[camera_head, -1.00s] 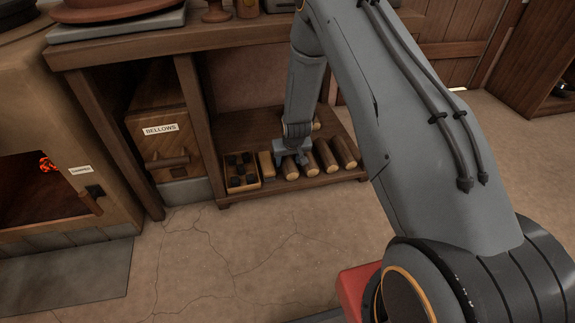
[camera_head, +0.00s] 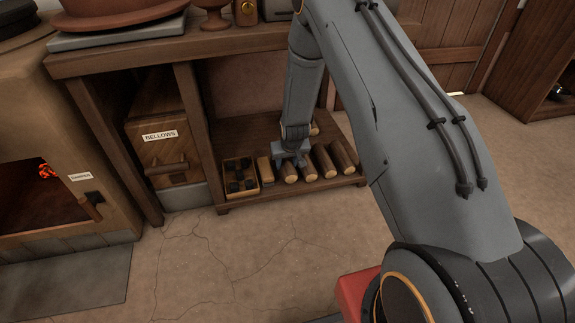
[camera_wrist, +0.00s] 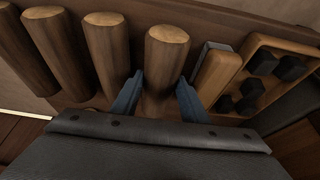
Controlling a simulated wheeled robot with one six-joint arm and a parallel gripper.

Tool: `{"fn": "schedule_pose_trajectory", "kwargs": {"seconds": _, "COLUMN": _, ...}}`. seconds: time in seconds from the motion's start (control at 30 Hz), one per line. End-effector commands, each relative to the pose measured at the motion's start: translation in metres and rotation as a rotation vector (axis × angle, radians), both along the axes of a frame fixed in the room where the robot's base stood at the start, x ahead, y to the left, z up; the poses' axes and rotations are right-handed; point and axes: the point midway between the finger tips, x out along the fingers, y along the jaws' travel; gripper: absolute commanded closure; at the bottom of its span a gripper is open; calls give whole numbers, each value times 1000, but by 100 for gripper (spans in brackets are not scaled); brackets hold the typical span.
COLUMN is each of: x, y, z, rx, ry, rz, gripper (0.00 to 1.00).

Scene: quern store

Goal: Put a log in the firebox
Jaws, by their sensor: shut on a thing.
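Several brown logs with pale cut ends lie side by side on the low shelf (camera_head: 237,200). My gripper (camera_head: 290,158) reaches down to the leftmost of them. It is shut on this log (camera_head: 290,174). In the wrist view the held log (camera_wrist: 165,60) lies between my two blue-grey fingers (camera_wrist: 158,98), and other logs (camera_wrist: 108,50) lie to its left. The log still appears to be at shelf level. The firebox (camera_head: 38,200) is at the far left, its dark opening showing a red glow. A small label and a dark handle are beside the opening.
A wooden box of dark lumps (camera_head: 240,176) and a small block (camera_head: 265,171) stand just left of the held log. A bellows cabinet (camera_head: 160,150) and a wooden post are between the shelf and the firebox. The worktop (camera_head: 140,52) overhangs the shelf.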

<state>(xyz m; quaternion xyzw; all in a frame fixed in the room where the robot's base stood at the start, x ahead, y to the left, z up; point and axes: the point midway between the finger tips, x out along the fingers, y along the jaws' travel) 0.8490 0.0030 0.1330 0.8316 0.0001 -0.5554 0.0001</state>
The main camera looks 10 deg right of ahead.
Motion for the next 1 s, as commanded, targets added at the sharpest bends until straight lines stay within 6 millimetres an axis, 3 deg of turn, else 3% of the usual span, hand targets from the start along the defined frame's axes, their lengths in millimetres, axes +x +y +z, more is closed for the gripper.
{"fn": "schedule_pose_trajectory", "kwargs": {"seconds": 0.4, "x": 0, "y": 0, "z": 78, "rx": 1, "ry": -2, "rz": 0, "gripper": 89}}
{"fn": "schedule_pose_trajectory", "kwargs": {"seconds": 0.67, "x": -8, "y": 0, "z": 92, "rx": -1, "ry": -1, "rz": 0, "gripper": 89}}
{"fn": "schedule_pose_trajectory", "kwargs": {"seconds": 0.83, "x": -37, "y": 0, "z": 111, "rx": 0, "ry": 0, "rz": 0, "gripper": 89}}
{"fn": "schedule_pose_trajectory", "kwargs": {"seconds": 1.0, "x": -85, "y": 0, "z": 139, "rx": 0, "ry": 0, "rz": 0, "gripper": 89}}
